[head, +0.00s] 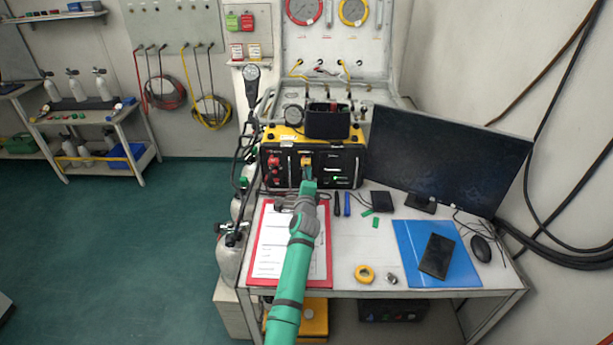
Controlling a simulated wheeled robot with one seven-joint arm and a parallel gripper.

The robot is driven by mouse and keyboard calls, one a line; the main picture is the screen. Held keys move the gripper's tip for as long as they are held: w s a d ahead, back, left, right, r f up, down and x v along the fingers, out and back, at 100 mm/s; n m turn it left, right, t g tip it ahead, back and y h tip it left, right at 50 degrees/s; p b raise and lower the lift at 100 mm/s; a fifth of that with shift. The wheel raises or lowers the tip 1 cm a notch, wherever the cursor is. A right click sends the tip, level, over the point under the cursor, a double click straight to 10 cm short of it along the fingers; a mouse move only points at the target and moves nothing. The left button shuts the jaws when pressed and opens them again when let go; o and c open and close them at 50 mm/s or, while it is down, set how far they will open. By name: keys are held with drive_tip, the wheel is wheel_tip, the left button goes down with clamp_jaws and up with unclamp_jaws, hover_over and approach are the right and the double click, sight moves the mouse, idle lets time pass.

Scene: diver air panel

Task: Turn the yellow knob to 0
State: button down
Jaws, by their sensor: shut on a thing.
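The yellow knob (306,160) is on the front of the black and yellow panel box (341,158), which stands at the back of the table. My gripper (307,176) is at the front of this box, shut on the yellow knob. The arm reaches up to it from the bottom of the picture. The fingers hide the lower part of the knob, and its marks are too small to read. A red knob (274,162) is on the same front, left of the yellow one.
A dark monitor (440,155) stands right of the box. A red clipboard (266,272) lies under my arm. A blue folder (408,243) with a black tablet (437,256) and a yellow tape roll (364,274) lie on the table. Gas cylinders (229,258) stand at its left side.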

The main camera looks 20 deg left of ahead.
drive_tip(key=shift+f, duration=0.1)
idle(0.3)
drive_tip(key=c, duration=1.6)
unclamp_jaws()
drive_tip(key=shift+s, duration=0.1)
drive_tip(key=v, duration=1)
drive_tip(key=shift+s, duration=0.35)
drive_tip(key=shift+a, duration=0.1)
